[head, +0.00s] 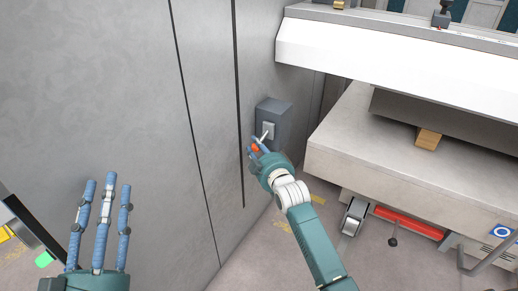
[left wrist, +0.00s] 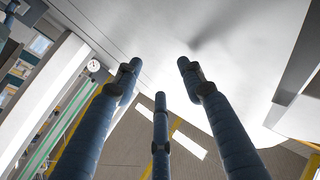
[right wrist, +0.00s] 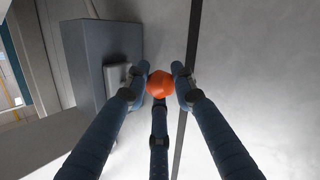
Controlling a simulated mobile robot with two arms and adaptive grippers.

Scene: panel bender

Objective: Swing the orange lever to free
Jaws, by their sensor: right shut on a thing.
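The lever has an orange knob (right wrist: 160,84) and a pale shaft (head: 264,136). It comes off a light plate (head: 268,129) on a grey box (head: 276,112) fixed to the grey cabinet wall. In the head view the shaft slants down and left from the plate to the knob (head: 255,148). My right gripper (right wrist: 160,92) is shut on the orange knob, with fingers on both sides and one below. The fingers partly hide the knob in the head view. My left gripper (head: 104,190) is open and empty, fingers pointing up, at the lower left.
The grey cabinet wall (head: 100,90) with dark vertical seams fills the left. A machine bed (head: 350,150) under a white beam (head: 390,62) stands to the right of the box, with a small wooden block (head: 428,138) on it. Floor shows below the bed.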

